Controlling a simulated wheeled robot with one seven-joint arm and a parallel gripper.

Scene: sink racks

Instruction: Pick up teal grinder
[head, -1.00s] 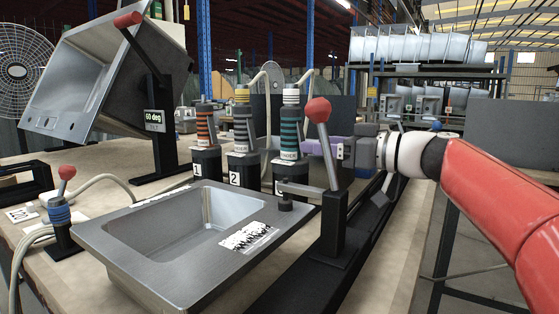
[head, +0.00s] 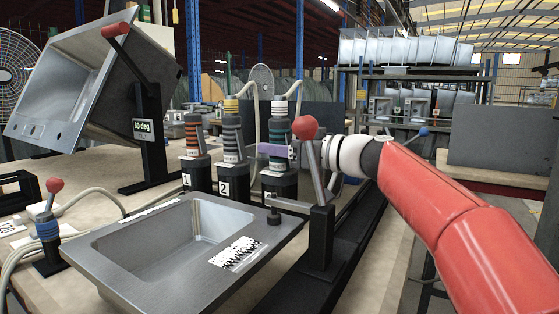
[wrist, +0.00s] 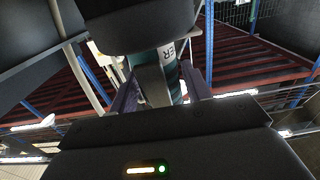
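The teal grinder (head: 280,129), dark with teal bands, stands upright at the black holder at the right of a row of three. My gripper (head: 274,150), with purple fingers, has reached it from the right, and a finger crosses in front of its lower body. In the wrist view the teal grinder (wrist: 168,76) is between the two fingers, one on each side. The fingers look very close to its sides, but whether they press on it cannot be told. Part of the grinder is hidden behind a finger.
An orange-banded grinder (head: 194,134) and a grey, yellow-topped grinder (head: 232,133) stand to the left. A red-knobbed clamp lever (head: 304,128) rises close in front of my gripper. A steel sink (head: 110,245) lies in front, and a tilted sink (head: 62,85) stands behind at left.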

